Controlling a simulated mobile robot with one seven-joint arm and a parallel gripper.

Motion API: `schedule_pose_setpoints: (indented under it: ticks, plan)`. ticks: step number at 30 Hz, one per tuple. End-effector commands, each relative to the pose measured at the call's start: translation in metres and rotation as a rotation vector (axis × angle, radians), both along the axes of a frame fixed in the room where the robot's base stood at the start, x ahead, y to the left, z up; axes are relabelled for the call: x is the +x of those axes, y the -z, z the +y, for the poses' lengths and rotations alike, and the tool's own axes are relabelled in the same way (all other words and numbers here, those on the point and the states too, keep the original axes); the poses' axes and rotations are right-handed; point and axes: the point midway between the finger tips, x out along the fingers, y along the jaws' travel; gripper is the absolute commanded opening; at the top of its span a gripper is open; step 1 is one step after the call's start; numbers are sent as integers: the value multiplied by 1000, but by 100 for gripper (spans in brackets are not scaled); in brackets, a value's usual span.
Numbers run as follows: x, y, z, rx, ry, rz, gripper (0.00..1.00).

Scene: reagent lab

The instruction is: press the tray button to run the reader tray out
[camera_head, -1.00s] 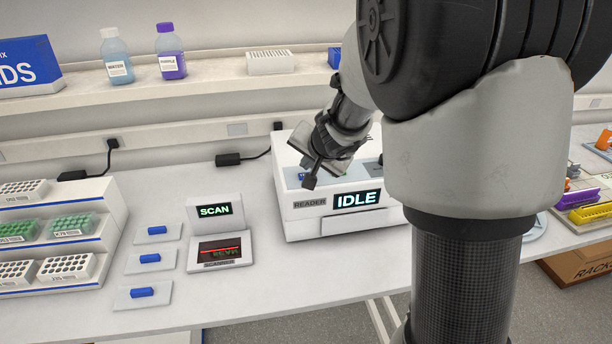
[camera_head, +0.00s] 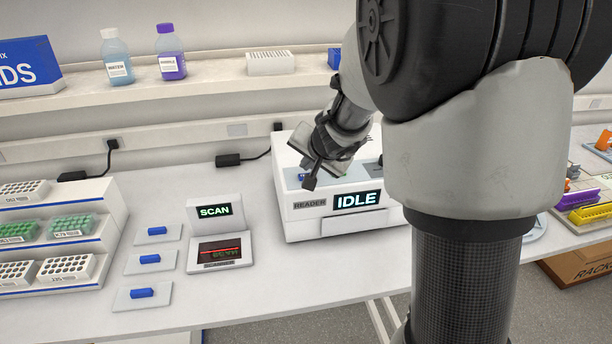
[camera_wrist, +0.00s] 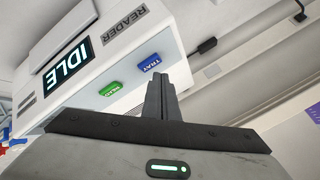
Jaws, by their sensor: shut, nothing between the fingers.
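The reader (camera_head: 300,228) is a white box on the bench, and its front screen (camera_head: 357,199) reads IDLE. In the wrist view, the blue tray button (camera_wrist: 149,63) and a green button (camera_wrist: 110,89) sit on the reader's top face. My gripper (camera_head: 309,184) is shut and empty, low over the left part of that face. In the wrist view, the shut fingertips (camera_wrist: 160,77) show just beside the blue button. I cannot tell whether they touch it or the panel. The reader's front tray panel (camera_head: 357,222) looks flush. My arm hides the reader's right side.
A scanner (camera_head: 215,211) reading SCAN stands left of the reader, with several blue pieces on small plates beyond it. A stepped rack (camera_head: 80,262) is at far left. A shelf (camera_head: 210,88) with bottles runs behind. The bench front between scanner and reader is clear.

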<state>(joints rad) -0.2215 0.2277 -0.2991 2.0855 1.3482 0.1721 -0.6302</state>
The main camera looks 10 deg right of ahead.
Motion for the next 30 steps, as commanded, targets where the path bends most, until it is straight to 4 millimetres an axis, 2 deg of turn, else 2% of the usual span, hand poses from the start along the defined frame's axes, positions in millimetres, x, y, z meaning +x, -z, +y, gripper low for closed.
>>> schedule_pose_setpoints:
  ticks: [16,30]
  plan:
    - [0,0,0,0,0,0,0]
    - [0,8,0,1,1,0,0]
